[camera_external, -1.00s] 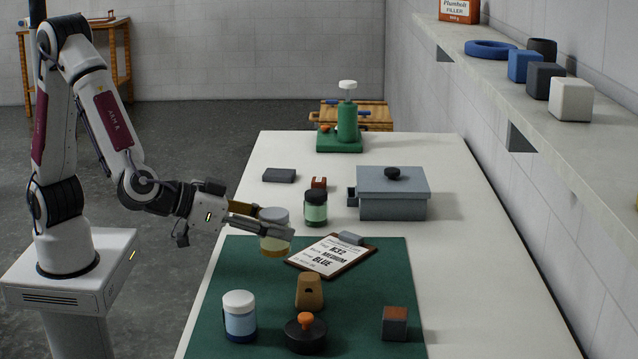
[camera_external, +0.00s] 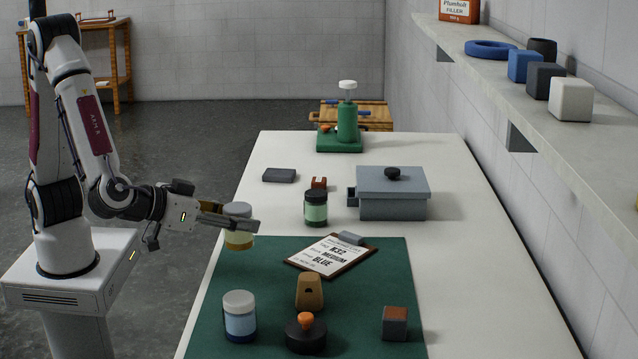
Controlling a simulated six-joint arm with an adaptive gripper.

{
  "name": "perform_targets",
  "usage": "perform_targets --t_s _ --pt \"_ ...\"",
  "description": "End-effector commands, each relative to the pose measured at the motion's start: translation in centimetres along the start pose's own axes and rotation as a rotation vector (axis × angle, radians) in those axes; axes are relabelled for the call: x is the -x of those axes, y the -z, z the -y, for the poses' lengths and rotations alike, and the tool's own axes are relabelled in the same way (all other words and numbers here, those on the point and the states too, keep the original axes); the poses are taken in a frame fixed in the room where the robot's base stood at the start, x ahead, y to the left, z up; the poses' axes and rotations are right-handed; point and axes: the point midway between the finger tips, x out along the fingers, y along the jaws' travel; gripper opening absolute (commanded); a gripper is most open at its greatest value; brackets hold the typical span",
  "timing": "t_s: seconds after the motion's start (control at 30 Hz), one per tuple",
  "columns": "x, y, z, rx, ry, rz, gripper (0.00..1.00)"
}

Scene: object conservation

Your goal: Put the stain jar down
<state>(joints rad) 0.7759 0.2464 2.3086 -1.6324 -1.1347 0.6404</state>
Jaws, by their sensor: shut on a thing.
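My gripper (camera_external: 232,222) is shut on a jar (camera_external: 239,239) with a pale lid and a yellow-amber band. The jar is upright near the left edge of the table, by the back left corner of the green mat (camera_external: 262,270). I cannot tell whether its base touches the surface. A second jar (camera_external: 239,317) with a white lid and blue contents stands on the mat at the front left. A third jar (camera_external: 315,209) with a dark lid and pale green contents stands on the white table behind the mat.
A clipboard (camera_external: 332,256) reading "632 MEDIUM BLUE" lies on the mat. A brown block (camera_external: 310,292), a dark round thing with an orange knob (camera_external: 305,334) and a sanding block (camera_external: 395,324) stand nearer. A grey lidded box (camera_external: 393,195) stands behind. The table's right side (camera_external: 490,280) is clear.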

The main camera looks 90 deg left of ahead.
Motion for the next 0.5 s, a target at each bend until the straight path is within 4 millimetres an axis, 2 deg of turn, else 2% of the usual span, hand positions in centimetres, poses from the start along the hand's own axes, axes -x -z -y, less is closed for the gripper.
perform_targets --t_s 0.27,0.5 --pt "-0.1 -0.2 -0.1 -0.001 -0.001 -0.001 0.13" --pt "-0.8 -1.9 -0.1 -0.004 0.000 0.000 0.13"
